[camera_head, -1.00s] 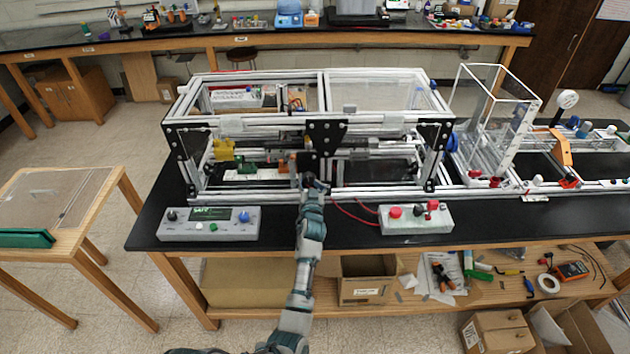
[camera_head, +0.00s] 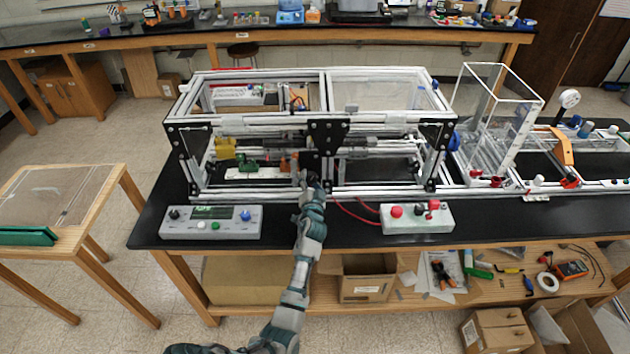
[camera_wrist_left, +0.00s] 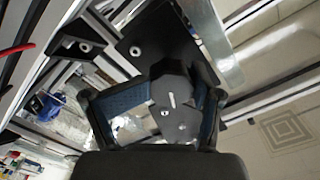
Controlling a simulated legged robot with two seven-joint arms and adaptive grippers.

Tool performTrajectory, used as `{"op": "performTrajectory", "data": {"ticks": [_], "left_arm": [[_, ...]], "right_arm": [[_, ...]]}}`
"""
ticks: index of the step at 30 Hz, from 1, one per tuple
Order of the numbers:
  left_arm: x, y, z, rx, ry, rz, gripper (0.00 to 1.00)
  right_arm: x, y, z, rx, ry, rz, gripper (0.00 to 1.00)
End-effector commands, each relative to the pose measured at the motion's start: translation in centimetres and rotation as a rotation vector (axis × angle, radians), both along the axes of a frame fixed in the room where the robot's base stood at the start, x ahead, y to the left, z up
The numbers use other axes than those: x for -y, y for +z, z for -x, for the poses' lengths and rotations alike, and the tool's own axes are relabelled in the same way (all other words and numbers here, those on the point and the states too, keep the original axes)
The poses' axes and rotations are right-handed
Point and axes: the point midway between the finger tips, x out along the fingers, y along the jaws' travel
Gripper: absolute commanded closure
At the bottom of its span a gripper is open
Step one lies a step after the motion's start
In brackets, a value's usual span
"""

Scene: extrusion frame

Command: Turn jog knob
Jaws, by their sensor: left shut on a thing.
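The jog knob (camera_wrist_left: 172,90) is a dark, many-sided knob with a white pointer line, on a black plate of the extrusion frame, in the left wrist view. My left gripper (camera_wrist_left: 160,100) has its two blue-lined fingers on either side of the knob and is shut on it. In the head view my left gripper (camera_head: 308,182) reaches the front middle of the extrusion frame (camera_head: 225,122), just under the black centre plate. The knob itself is hidden there by the gripper. My right gripper is not in view.
A grey control box with a display (camera_head: 212,222) stands at the front left of the black bench. A button box (camera_head: 416,218) with red cables stands to the right of my arm. A clear enclosure (camera_head: 495,120) stands right of the frame.

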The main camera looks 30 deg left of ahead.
Motion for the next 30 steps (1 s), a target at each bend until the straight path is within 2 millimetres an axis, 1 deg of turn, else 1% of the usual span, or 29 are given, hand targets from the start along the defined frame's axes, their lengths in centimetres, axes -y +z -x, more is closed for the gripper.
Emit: {"op": "performTrajectory", "data": {"ticks": [1, 11, 12, 13, 20, 23, 26, 30], "left_arm": [[-0.9, 1.2, 0.2, 0.015, 0.014, -0.014, 0.70], [-0.8, 1.3, 0.2, 0.016, 0.013, -0.016, 0.70], [-0.8, 1.3, 0.2, 0.016, 0.014, -0.016, 0.43], [-0.8, 1.3, 0.2, 0.016, 0.014, -0.016, 0.45], [-0.7, 1.3, 0.1, 0.016, 0.013, -0.016, 0.45], [-0.3, 1.2, 0.6, 0.015, 0.012, -0.016, 0.45], [0.6, 1.0, 1.8, 0.014, 0.011, -0.015, 0.45], [2.5, 0.7, 4.3, 0.009, 0.007, -0.013, 0.45]], "right_arm": [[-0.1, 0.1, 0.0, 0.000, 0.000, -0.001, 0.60], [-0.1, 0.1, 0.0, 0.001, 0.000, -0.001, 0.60], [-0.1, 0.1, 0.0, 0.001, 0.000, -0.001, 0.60], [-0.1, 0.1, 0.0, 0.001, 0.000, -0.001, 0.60], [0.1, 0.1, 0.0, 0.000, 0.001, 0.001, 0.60], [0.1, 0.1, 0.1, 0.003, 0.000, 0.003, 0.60], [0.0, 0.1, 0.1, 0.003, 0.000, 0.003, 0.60], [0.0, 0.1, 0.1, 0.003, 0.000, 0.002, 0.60]]}}
